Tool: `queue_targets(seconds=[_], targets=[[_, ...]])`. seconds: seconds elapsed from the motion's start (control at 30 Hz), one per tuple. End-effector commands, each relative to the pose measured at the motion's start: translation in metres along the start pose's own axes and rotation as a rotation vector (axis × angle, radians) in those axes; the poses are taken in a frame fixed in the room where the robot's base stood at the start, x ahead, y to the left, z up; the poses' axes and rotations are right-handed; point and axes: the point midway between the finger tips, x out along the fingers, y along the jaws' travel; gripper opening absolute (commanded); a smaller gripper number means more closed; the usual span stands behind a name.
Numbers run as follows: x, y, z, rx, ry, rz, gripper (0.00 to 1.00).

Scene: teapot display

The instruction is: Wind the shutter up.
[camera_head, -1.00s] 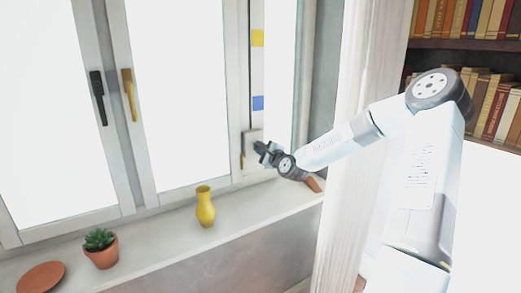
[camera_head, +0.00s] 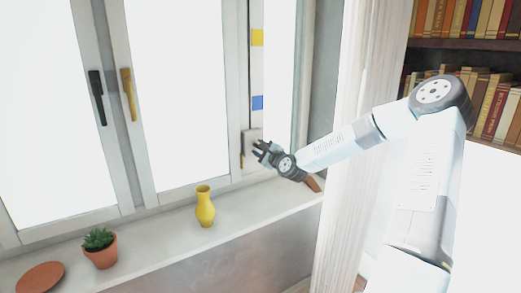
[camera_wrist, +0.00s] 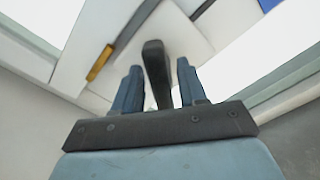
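A pale winder box (camera_head: 252,138) sits low on the wall at the right of the window; its pale plate (camera_wrist: 185,35) fills the top of the wrist view. A black crank handle (camera_wrist: 155,72) projects from it towards me. My gripper (camera_head: 260,152) is at the box; in the wrist view its two blue fingers (camera_wrist: 159,68) are open, one on each side of the handle, with a gap showing on both sides. A pale strip (camera_head: 257,70) with a yellow mark (camera_head: 257,37) and a blue mark (camera_head: 257,102) runs up above the box.
A yellow vase (camera_head: 205,207), a potted plant (camera_head: 100,248) and a terracotta saucer (camera_head: 40,278) stand on the sill (camera_head: 150,246). A brown object (camera_head: 313,184) lies under my wrist. A curtain (camera_head: 350,120) hangs close to my arm. The window has black (camera_head: 97,95) and yellow (camera_head: 128,93) handles.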

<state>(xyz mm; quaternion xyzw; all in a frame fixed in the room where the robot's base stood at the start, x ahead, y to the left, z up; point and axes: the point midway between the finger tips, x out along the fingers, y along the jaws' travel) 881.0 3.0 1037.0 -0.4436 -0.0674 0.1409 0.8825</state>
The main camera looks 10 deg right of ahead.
Motion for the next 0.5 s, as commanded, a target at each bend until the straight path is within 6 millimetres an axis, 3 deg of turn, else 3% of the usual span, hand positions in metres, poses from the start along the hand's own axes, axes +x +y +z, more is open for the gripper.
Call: queue_targets(seconds=[0.33, 0.5], targets=[[-0.002, -0.002, 0.001, -0.002, -0.002, -0.003, 0.46], [-0.019, -0.002, 0.001, -0.002, -0.002, -0.003, 0.46]])
